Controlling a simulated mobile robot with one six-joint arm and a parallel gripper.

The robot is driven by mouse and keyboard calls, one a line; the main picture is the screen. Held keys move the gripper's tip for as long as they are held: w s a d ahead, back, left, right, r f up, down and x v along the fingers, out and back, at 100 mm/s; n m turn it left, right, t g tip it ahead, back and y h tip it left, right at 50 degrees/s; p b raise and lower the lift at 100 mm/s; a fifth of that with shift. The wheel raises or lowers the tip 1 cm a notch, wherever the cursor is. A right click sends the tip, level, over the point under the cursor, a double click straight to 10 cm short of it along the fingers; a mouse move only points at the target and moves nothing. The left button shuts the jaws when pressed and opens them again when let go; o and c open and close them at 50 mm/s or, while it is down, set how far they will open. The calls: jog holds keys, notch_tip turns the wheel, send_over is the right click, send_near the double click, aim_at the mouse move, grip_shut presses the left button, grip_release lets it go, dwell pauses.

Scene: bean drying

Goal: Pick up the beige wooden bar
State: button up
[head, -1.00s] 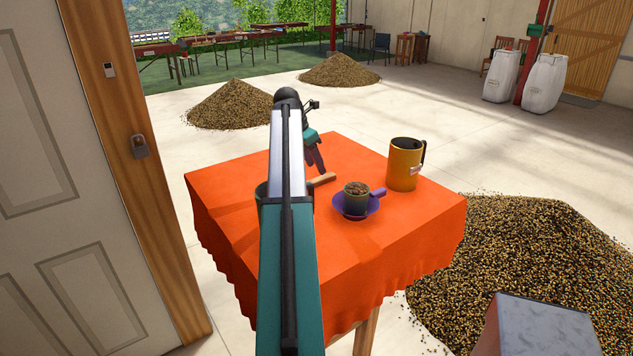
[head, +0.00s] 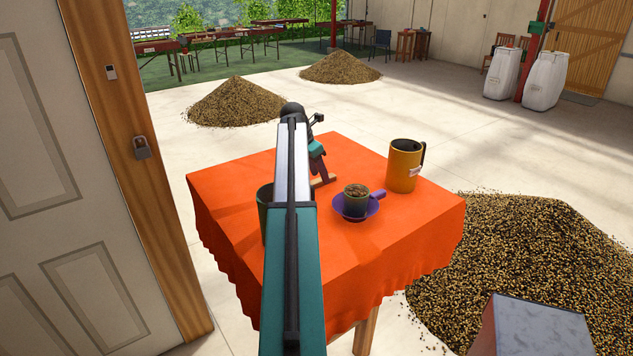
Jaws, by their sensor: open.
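The beige wooden bar (head: 325,181) lies on the orange-covered table (head: 400,250), towards its far middle. My arm hides the bar's left part. My gripper (head: 321,176) is open and points down at the bar, its fingers overlapping the bar in the picture. I cannot tell whether the fingers straddle the bar or touch it.
A yellow mug (head: 403,168) stands further right. A dark green container (head: 264,205) is partly hidden behind my arm. A bean pile (head: 530,255) lies beside the table.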

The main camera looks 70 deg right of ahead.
jog(key=shift+x, duration=0.95)
jog(key=shift+c, duration=0.2)
grip_shut()
